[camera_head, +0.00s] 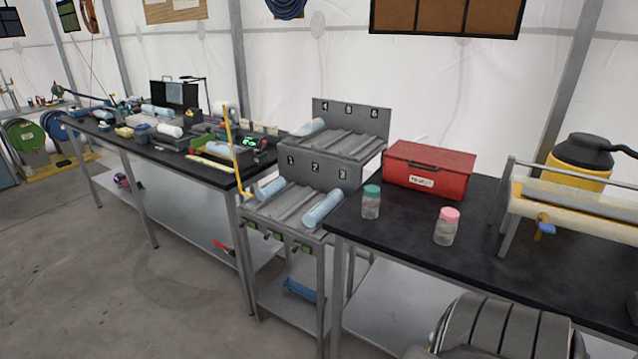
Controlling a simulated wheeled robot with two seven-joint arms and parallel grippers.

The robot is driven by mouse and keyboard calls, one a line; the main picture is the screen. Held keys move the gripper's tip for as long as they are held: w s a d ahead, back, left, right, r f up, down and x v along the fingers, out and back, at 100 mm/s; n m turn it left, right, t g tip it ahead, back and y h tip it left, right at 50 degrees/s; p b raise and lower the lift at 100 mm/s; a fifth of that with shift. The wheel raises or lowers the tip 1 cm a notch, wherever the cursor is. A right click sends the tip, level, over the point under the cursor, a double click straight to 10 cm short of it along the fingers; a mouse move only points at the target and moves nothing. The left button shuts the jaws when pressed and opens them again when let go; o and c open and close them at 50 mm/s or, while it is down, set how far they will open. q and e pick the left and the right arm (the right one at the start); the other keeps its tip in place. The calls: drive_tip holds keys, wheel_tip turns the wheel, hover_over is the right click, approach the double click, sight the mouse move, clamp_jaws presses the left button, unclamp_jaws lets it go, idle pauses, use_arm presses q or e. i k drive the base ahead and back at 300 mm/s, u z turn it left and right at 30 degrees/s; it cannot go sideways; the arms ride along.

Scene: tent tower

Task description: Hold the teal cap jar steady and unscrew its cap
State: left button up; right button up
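The teal cap jar (371,202) stands upright on the black tabletop of the right-hand bench, near its left end. It is a clear jar with its teal cap on top, and what is inside is hard to make out. Nothing touches it from above. Neither my left nor my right gripper shows in the head view.
A pink-capped jar (446,227) stands to the right and nearer. A red case (428,171) sits just behind. A numbered grey rack (300,203) with pale blue cylinders adjoins the bench's left end. A yellow and black jug (580,162) and a cream trough (575,205) stand right.

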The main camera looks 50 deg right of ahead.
sight(370, 205)
drive_tip(key=i, duration=2.95)
drive_tip(key=z, duration=3.9)
